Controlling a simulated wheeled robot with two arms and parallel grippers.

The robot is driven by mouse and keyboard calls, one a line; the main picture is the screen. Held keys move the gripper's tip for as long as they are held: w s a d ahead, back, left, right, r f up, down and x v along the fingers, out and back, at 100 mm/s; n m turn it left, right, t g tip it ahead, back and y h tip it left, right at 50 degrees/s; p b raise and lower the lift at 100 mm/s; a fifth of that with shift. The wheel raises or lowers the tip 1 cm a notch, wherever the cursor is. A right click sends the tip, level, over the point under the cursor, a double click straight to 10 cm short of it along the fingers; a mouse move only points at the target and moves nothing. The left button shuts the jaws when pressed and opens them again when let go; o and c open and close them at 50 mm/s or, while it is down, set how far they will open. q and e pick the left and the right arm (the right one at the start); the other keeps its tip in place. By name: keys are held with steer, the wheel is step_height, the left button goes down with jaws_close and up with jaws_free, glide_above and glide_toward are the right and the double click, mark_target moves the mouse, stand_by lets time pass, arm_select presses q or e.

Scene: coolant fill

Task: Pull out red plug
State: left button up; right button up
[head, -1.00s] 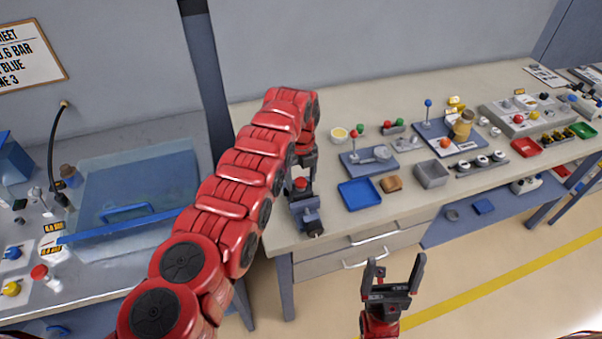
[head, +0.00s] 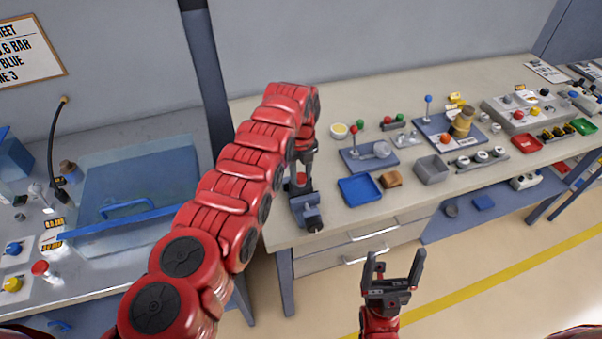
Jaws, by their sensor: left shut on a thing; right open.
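The red plug (head: 300,179) shows as a small patch of red above a blue-grey and dark vise-like fixture (head: 307,212) at the left front of the bench. My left gripper (head: 300,183) points down over the fixture, with its fingers shut on the red plug. The fingers hide much of the plug, and I cannot tell whether its lower end is still seated. My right gripper (head: 392,272) is open and empty, in front of the bench and over the floor.
On the bench (head: 345,218), a blue tray (head: 360,190), a brown block (head: 392,178) and a grey bin (head: 431,169) stand right of the fixture. A lever plate (head: 370,154) lies behind the tray. A basin (head: 135,185) is at left.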

mark_target(301, 176)
arm_select(q)
steer(key=shift+r, duration=0.35)
steer(key=shift+r+p, duration=0.75)
steer(key=shift+r, duration=1.4)
